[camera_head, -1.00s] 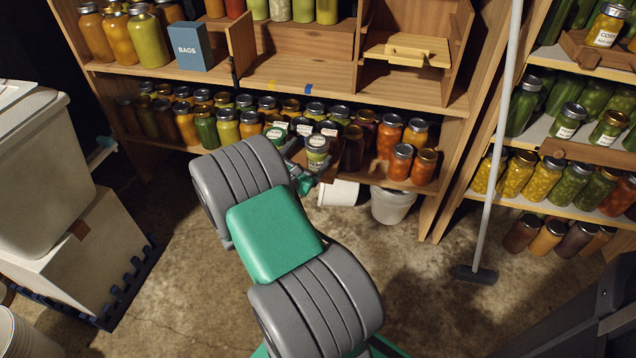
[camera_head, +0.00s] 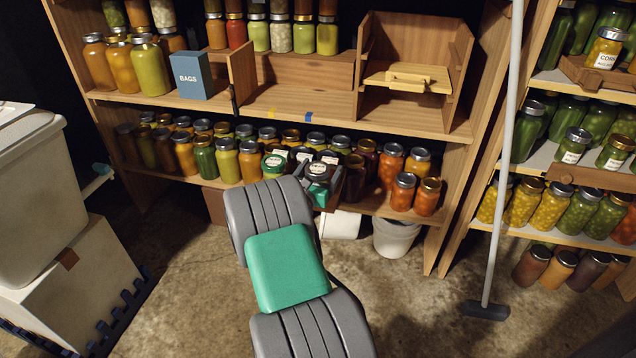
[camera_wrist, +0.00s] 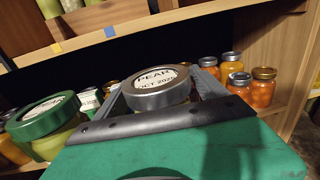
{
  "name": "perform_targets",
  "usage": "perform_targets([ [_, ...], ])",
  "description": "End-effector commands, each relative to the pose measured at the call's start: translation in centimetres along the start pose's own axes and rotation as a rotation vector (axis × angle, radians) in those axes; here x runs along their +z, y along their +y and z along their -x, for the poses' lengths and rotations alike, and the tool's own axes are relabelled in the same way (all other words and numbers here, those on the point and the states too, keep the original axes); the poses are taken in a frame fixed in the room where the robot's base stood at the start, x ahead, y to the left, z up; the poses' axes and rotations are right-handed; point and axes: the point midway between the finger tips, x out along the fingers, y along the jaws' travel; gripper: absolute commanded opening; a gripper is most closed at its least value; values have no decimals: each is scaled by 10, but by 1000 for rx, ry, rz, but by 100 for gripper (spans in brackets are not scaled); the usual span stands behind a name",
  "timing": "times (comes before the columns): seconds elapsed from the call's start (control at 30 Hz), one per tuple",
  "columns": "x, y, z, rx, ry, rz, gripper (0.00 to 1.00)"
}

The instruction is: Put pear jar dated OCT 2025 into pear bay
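The pear jar's grey lid (camera_wrist: 158,88) reads "PEAR OCT 2025" in the wrist view. In the head view the jar (camera_head: 318,171) stands at the front of the lower shelf, partly hidden by my arm. My gripper (camera_wrist: 160,100) is at the jar, with one grey finger on each side of the lid. The fingers lie close to the lid, but I cannot tell whether they press on it. No bay labelled pear is readable. An empty stretch of middle shelf (camera_head: 290,110) carries yellow and blue tape marks.
A green-lidded jar (camera_wrist: 45,120) stands just left of my gripper. Several orange jars (camera_wrist: 263,88) stand to the right. The middle shelf board overhangs the lower jars. A blue BAGS box (camera_head: 192,75) and a wooden compartment (camera_head: 410,50) flank the empty stretch. A broom (camera_head: 497,180) leans at right.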

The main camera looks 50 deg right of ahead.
Motion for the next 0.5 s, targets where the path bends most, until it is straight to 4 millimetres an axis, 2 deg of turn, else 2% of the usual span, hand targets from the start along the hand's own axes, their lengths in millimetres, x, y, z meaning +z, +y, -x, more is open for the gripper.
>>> perform_targets([
  [0.07,0,0,0,0,0,0,75],
  [0.5,0,0,0,0,0,-1,39],
])
